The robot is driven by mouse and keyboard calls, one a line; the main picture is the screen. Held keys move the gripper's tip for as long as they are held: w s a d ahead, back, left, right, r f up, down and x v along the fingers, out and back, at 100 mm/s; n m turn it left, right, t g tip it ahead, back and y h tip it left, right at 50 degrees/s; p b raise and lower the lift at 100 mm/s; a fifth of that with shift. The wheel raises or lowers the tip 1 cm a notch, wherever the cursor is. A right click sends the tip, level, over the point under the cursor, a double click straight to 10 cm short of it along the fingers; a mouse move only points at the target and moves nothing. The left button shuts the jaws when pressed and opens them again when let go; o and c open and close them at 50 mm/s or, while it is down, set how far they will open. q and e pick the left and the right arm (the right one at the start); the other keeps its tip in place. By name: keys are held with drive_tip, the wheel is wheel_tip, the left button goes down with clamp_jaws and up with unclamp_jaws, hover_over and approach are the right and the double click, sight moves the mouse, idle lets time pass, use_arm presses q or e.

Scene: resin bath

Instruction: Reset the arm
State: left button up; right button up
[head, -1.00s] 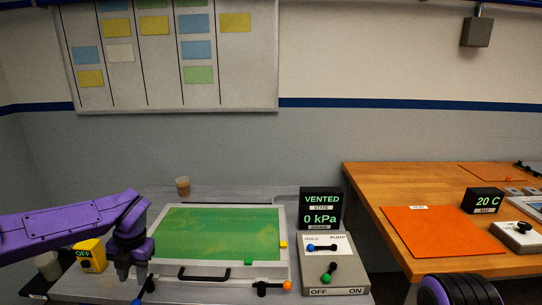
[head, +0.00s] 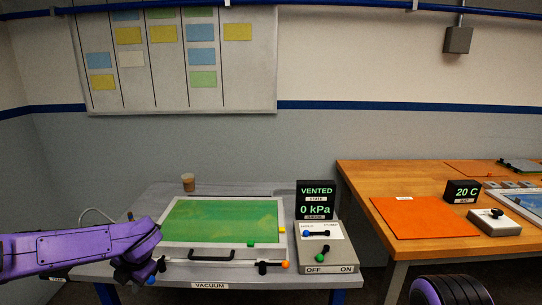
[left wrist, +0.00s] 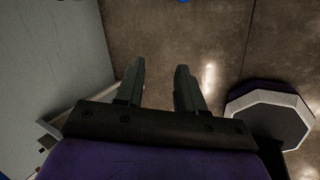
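My left arm comes in from the left of the head view, purple, and ends at the front left corner of the grey vacuum table (head: 255,280). My left gripper (head: 138,274) is there, mostly hidden by its own wrist. In the left wrist view the two dark fingers of the left gripper (left wrist: 160,68) stand apart with nothing between them, above a brown floor. My right gripper is not in view.
A framed bath with a green surface (head: 222,222) and black handle (head: 211,255) lies beside the arm. A control box (head: 326,240) and a "VENTED, 0 kPa" display (head: 316,199) stand right of it. A cup (head: 188,182) stands behind. A wooden table (head: 390,185) is at right.

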use_arm(q)
drive_tip(key=s+d+f+m+t, duration=0.2)
drive_tip(key=s+d+f+m, duration=0.2)
drive_tip(key=s+f+m, duration=0.5)
drive_tip(key=s+d+f+m+t, duration=0.3)
drive_tip(key=s+f+m, duration=0.3)
drive_tip(key=f+m, duration=0.45)
drive_tip(key=s+f+m+g+h, duration=0.1)
drive_tip(key=s+f+m+g, duration=0.1)
drive_tip(key=s, duration=0.8)
drive_tip(key=s+a+f+m+g, duration=0.1)
drive_tip(key=s+f+m, duration=0.3)
drive_tip(key=s, duration=0.6)
drive_tip(key=shift+s+a+f+g+h, duration=0.15)
drive_tip(key=shift+s+f+g+h, duration=0.15)
drive_tip(key=shift+f+g+h, duration=0.25)
